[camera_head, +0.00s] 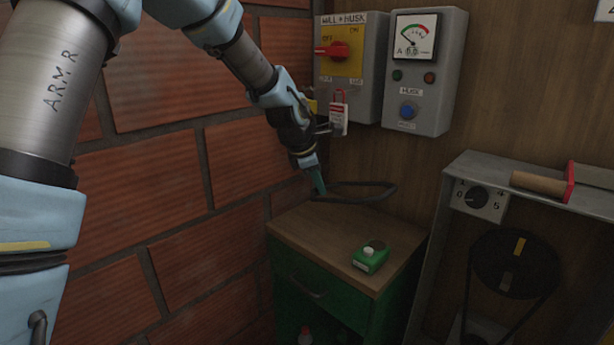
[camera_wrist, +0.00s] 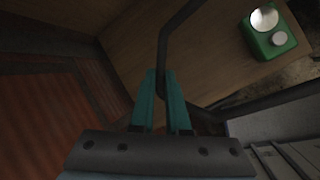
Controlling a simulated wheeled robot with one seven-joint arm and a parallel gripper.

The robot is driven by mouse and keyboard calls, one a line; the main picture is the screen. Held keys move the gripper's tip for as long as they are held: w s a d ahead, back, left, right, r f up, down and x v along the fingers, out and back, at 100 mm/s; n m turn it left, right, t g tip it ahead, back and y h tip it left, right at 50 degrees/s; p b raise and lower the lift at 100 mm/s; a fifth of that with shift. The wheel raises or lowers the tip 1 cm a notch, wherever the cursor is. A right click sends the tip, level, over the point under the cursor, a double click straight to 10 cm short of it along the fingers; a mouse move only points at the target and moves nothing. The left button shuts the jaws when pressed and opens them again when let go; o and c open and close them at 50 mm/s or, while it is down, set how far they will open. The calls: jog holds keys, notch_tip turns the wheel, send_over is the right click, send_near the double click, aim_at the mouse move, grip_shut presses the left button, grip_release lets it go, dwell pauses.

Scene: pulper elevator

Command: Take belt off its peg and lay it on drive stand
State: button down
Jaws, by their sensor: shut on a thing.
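The belt (camera_head: 372,185) is a dark, thin loop held in the air over the back of a wooden-topped green cabinet (camera_head: 312,228). My gripper (camera_head: 319,186), with teal fingers, is shut on the belt at its left end. The wrist view shows the fingertips (camera_wrist: 163,78) closed on the dark belt (camera_wrist: 178,32), which runs up and to the right from them. The belt looks clear of the wooden top, but the gap is hard to judge. I cannot tell for certain which piece is the drive stand. No peg can be made out.
A small green device (camera_head: 370,257) sits on the wooden top; the rest of that top looks bare. A grey frame (camera_head: 455,205) with a dial and black pulley (camera_head: 515,262) stands right. Control boxes (camera_head: 425,75) hang behind, with a red-shackled tag (camera_head: 338,117) near my arm. Brick wall left.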

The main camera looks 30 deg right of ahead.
jog(key=shift+w, duration=0.15)
jog(key=shift+f, duration=0.25)
jog(key=shift+f+b, duration=2.75)
jog(key=shift+f, duration=1.15)
jog(key=c, duration=0.8)
grip_release()
jog(key=b+v, duration=0.2)
jog(key=v, duration=0.8)
jog(key=shift+a+r, duration=0.1)
jog(key=shift+r, duration=0.3)
